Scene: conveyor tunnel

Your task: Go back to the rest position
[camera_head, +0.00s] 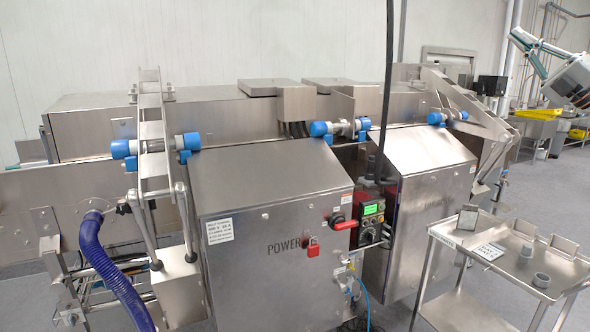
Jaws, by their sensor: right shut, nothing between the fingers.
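My right gripper (518,38) is in the upper right corner, raised in the air with its fingers pointing up and to the left. It is shut and holds nothing. It appears clear of the machine and the cart. My left gripper is out of view.
A stainless steel tunnel machine (255,180) fills the middle, with a red switch handle (343,225), a red padlock (312,249) and a control panel (370,220). A blue hose (110,265) hangs at left. A steel cart (525,270) with small items stands at lower right. Yellow bins (540,113) are behind.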

